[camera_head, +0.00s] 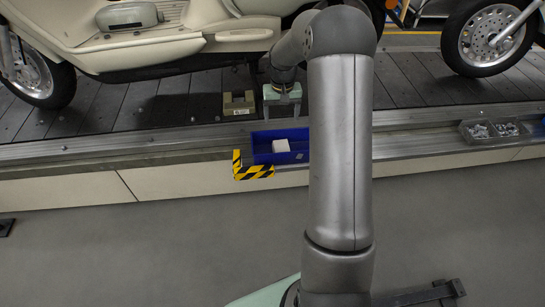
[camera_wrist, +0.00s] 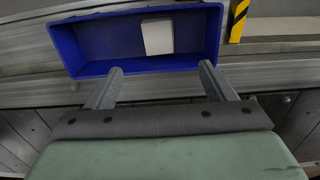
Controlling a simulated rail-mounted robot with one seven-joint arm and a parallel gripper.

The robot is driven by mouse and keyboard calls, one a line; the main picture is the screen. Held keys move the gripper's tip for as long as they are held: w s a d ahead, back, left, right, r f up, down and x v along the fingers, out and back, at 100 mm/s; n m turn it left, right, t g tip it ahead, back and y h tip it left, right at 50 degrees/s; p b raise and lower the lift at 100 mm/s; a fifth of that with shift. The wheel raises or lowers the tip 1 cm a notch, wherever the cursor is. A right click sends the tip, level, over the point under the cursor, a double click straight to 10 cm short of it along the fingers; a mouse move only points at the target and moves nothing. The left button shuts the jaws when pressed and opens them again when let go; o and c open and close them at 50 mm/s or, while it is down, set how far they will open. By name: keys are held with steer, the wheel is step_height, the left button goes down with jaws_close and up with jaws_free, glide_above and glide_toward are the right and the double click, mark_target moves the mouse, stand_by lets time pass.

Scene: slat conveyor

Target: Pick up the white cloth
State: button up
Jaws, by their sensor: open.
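The white cloth (camera_head: 281,146) is a small folded white block lying in a blue bin (camera_head: 262,158) on the conveyor's side ledge. In the wrist view the cloth (camera_wrist: 158,37) lies inside the blue bin (camera_wrist: 95,69), right of the bin's middle. My gripper (camera_head: 282,115) is beyond the bin in the head view, above the conveyor's edge. In the wrist view my gripper (camera_wrist: 161,72) has its two fingers spread, with nothing between them. The fingertips show at the bin's near wall, apart from the cloth. My arm hides the bin's right part in the head view.
A yellow-black striped corner marker (camera_head: 254,172) is at the bin's left front. An olive block (camera_head: 238,103) sits on the slats left of my gripper. A cream scooter (camera_head: 140,35) stands behind. Clear trays of small parts (camera_head: 492,131) lie right.

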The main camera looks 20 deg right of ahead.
steer(key=b, duration=0.4)
glide_toward(282, 147)
steer(key=f, duration=0.5)
steer(key=shift+a+f, duration=0.2)
steer(key=f+b, duration=0.1)
steer(key=f, duration=0.1)
steer(key=f+b, duration=0.1)
steer(key=f, duration=0.2)
steer(key=shift+w+d, duration=0.1)
steer(key=shift+d, duration=0.1)
steer(key=shift+c, duration=0.3)
steer(key=c, duration=1.1)
steer(key=shift+o, duration=0.2)
step_height(282, 147, up, 10)
steer(key=p, duration=0.3)
